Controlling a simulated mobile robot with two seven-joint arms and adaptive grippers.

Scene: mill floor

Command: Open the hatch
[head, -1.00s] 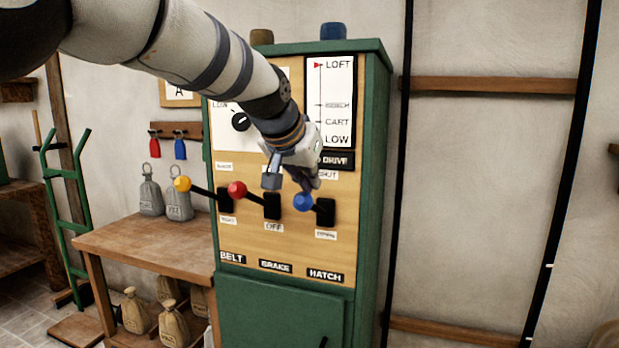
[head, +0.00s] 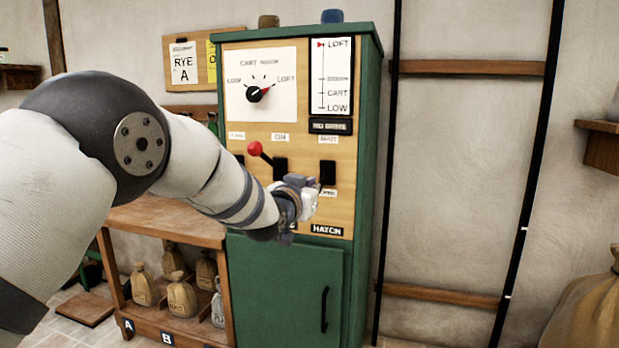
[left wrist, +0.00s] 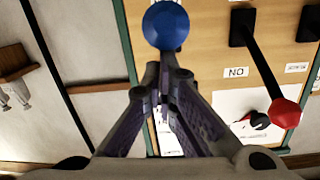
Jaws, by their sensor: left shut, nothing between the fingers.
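The green control cabinet (head: 367,130) has a wooden panel with a HATCH label (head: 327,230) below the rightmost lever slot (head: 327,172). In the head view this lever's knob is hidden behind my left gripper (head: 302,185). The left wrist view shows the blue knob (left wrist: 166,25) just beyond the fingertips of my left gripper (left wrist: 163,75). The fingers are shut with nothing between them; I cannot tell if they touch the knob. My right gripper is not in view.
The red-knobbed lever (head: 255,149) stands close left of my gripper. A dial (head: 254,94) and a level gauge (head: 332,75) are above. A wooden bench (head: 165,222) with several sacks is left of the cabinet. A large sack (head: 590,310) stands at the right.

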